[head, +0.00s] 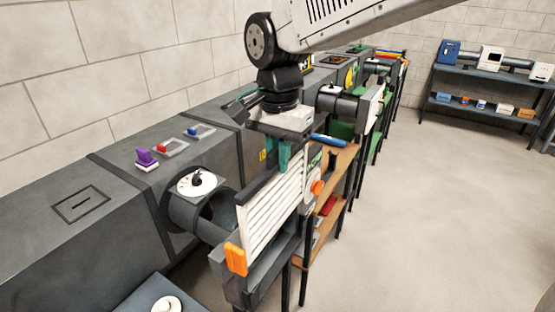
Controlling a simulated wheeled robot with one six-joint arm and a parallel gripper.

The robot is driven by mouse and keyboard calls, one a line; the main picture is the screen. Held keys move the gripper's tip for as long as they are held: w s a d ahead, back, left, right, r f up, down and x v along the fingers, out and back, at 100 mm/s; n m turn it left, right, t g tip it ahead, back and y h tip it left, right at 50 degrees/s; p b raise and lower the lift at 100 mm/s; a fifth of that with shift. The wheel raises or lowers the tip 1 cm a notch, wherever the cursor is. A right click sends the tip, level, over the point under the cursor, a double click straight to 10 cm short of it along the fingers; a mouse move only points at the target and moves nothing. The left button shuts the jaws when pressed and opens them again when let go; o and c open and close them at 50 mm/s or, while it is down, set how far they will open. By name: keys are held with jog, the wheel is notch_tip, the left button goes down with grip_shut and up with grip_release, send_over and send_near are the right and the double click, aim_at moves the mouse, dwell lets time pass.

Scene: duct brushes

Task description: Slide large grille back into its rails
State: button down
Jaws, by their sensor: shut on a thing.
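The large grille (270,212) is a white louvred panel with a dark top edge and an orange tab (236,259) at its lower left. It stands roughly upright in front of the grey round duct opening (212,217). My gripper (284,152) comes down from above with teal fingers and is shut on the grille near its top edge. The dark rail frame (250,285) shows below the grille; I cannot tell whether the grille's edges are inside the rails. The panel hides part of the duct mouth.
The long grey duct (60,215) runs along the block wall at left. A purple brush (146,158) and small red and blue items sit on top. A wooden shelf unit (330,225) stands right of the grille. Open floor (440,220) lies at right, with a dark rack (490,90) behind.

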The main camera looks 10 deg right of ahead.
jog(key=shift+f, duration=2.1)
jog(key=shift+f, duration=0.15)
jog(key=shift+s+f, duration=0.1)
jog(key=shift+f, duration=0.05)
